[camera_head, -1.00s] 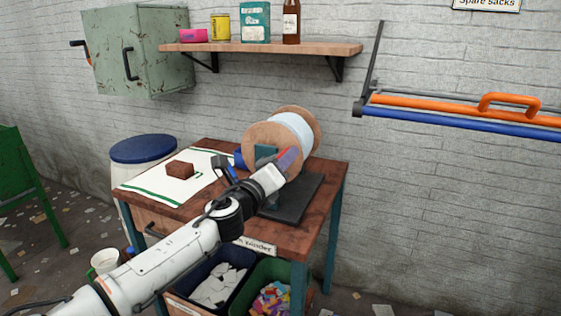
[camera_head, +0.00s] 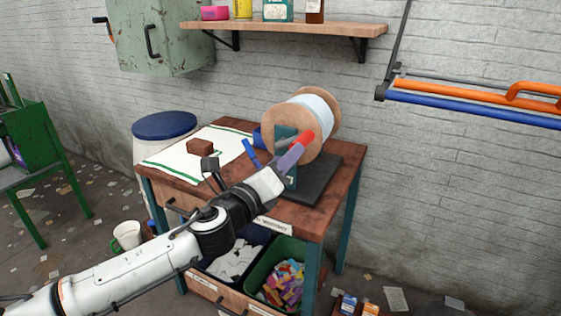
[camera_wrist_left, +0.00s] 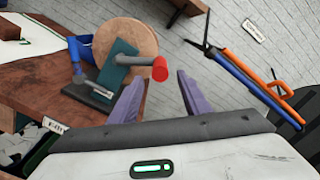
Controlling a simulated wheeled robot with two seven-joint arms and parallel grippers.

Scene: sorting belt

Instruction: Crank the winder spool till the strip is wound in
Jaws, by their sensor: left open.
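The winder spool (camera_head: 285,128) has wooden flanges and a pale wound core. It stands on a dark base (camera_head: 318,182) with a teal upright (camera_wrist_left: 122,64) on the table. Its crank has a red handle (camera_head: 303,140), which also shows in the left wrist view (camera_wrist_left: 160,68), pointing toward my gripper. A white strip with green edges (camera_head: 182,157) lies flat on the table, left of the spool. My left gripper (camera_wrist_left: 157,78) is open, its purple fingers apart with the handle appearing between their tips. I cannot tell whether they touch it. My right gripper is out of view.
A brown block (camera_head: 200,147) sits on the strip. A blue lever (camera_head: 251,153) stands left of the spool. Bins of scraps (camera_head: 283,283) are under the table (camera_head: 335,165). A shelf (camera_head: 290,28) and an orange-blue bar rack (camera_head: 470,100) are on the wall.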

